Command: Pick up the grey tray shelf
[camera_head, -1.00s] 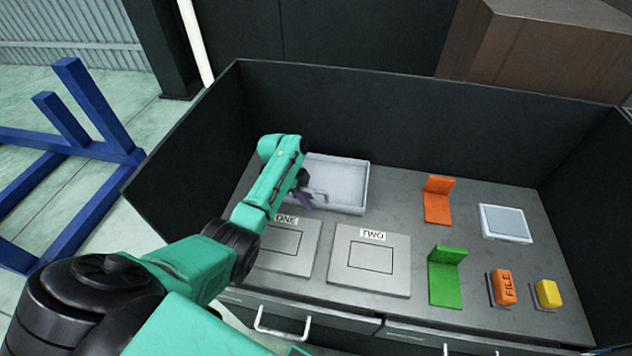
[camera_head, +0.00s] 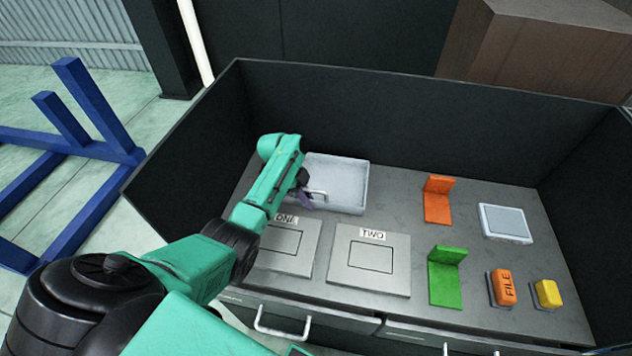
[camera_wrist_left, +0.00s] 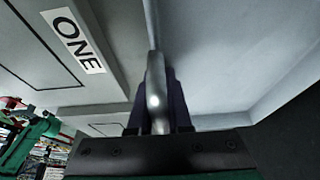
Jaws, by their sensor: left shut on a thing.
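The grey tray shelf (camera_head: 342,180) is a shallow light-grey tray at the back left of the workbench, partly hidden by my left arm. My left gripper (camera_head: 306,197) is at the tray's front left and is shut on it. In the left wrist view the gripper (camera_wrist_left: 157,110) is closed around a pale bar or handle at the tray's edge, and the tray's inside (camera_wrist_left: 225,45) fills the upper right. In the head view the tray looks level, and I cannot tell whether it is clear of the bench. My right gripper is not in view.
Plates marked ONE (camera_head: 288,246) and TWO (camera_head: 369,262) lie in front of the tray. An orange bracket (camera_head: 438,200), a green bracket (camera_head: 446,277), a white box (camera_head: 505,223), an orange FILE block (camera_head: 503,287) and a yellow block (camera_head: 548,293) stand right. Dark walls (camera_head: 400,120) enclose the bench's back and sides.

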